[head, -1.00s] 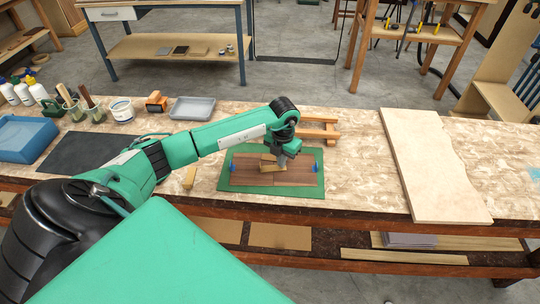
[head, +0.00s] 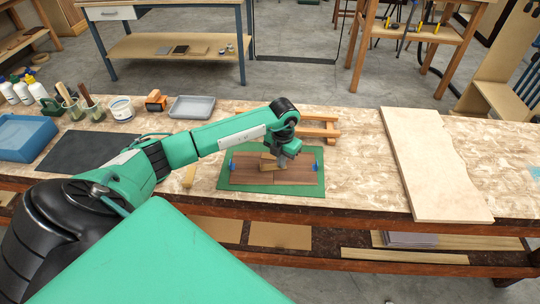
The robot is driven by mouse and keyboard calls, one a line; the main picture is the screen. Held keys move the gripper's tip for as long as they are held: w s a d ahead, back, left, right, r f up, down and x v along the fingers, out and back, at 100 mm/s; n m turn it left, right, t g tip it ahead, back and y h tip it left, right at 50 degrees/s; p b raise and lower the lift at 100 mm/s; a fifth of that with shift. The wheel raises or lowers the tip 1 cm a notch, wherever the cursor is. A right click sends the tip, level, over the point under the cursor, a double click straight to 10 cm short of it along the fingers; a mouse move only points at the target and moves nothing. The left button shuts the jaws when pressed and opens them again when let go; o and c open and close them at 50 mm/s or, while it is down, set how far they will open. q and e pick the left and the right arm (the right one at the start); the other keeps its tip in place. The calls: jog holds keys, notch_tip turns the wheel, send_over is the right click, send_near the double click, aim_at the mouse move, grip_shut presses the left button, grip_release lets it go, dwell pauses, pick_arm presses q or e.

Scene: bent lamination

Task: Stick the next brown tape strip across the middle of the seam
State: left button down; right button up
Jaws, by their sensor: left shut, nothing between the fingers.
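Two dark brown veneer sheets (head: 248,174) lie side by side on a green mat (head: 229,186), with the seam between them running from front to back near the middle. Tan tape (head: 267,163) lies over the far middle part of the seam, partly hidden by my gripper; I cannot tell how many strips there are. My left gripper (head: 281,163) points down just right of the tape, shut with nothing held. It is too small to tell whether its tips touch the sheets. My right gripper is out of view.
Blue pieces (head: 316,167) stand at the sheets' outer ends. A wooden frame (head: 318,128) lies behind the mat. A pale board (head: 432,165) lies at the right, with bare bench between.

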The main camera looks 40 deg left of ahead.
pick_arm(q)
jog(key=shift+r+p, duration=2)
jog(key=shift+r, duration=1.5)
